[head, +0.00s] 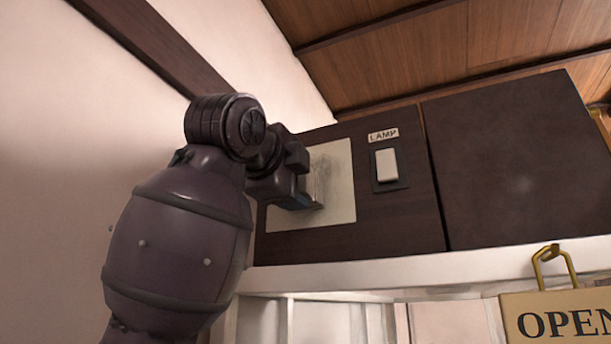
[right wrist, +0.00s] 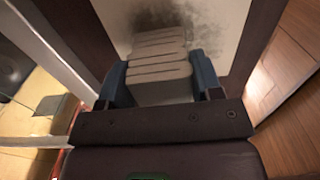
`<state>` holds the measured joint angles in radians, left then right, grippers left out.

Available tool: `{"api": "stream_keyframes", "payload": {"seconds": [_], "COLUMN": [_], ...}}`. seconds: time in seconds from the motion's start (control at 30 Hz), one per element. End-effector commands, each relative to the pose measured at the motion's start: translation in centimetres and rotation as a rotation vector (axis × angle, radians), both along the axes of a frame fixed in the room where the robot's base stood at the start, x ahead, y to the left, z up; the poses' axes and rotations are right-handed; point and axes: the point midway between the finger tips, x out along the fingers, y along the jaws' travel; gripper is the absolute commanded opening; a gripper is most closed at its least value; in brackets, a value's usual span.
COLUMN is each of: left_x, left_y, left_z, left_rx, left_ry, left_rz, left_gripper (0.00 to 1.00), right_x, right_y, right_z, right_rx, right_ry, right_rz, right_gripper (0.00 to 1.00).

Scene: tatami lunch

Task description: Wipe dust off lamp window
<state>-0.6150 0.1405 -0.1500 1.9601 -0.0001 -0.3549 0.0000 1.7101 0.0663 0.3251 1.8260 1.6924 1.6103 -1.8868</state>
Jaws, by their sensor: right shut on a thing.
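The lamp window (head: 343,192) is a pale square pane in a dark wooden panel, left of the LAMP label (head: 383,134). My right gripper (head: 308,201) is at the window's left and middle part and hides some of it. In the right wrist view, the gripper's blue fingers (right wrist: 160,78) are shut on a light grey ribbed pad or cloth (right wrist: 158,55). The pad lies over the window (right wrist: 226,22); whether it touches the pane I cannot tell. Dark smudgy dust (right wrist: 185,18) shows on the pane beyond and beside the pad. My left gripper is not in view.
A white rocker switch (head: 387,165) sits right of the window. A plain dark panel (head: 520,160) is further right. A white ledge (head: 400,272) runs below, with an OPEN sign (head: 560,318) hanging at lower right. Wooden ceiling boards (head: 420,55) slope above.

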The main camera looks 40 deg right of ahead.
Motion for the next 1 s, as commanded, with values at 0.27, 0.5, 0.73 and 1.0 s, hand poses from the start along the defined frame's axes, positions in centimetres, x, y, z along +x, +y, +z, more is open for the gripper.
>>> {"api": "stream_keyframes", "payload": {"seconds": [0.27, 0.5, 0.73, 1.0], "left_x": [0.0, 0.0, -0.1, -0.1], "left_y": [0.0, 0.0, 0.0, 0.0], "left_z": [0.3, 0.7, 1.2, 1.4], "left_rx": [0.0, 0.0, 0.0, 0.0], "left_ry": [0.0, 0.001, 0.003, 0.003], "left_rz": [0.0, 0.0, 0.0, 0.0], "left_gripper": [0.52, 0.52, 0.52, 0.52], "right_x": [1.0, 2.4, 3.9, 4.1], "right_y": [0.3, 0.9, 1.6, 1.8], "right_z": [0.0, 0.0, 0.0, 0.5], "right_rx": [0.001, 0.001, 0.001, 0.001], "right_ry": [0.001, 0.005, 0.004, 0.0], "right_rz": [0.001, 0.001, 0.001, 0.001], "right_gripper": [0.4, 0.4, 0.4, 0.4]}}
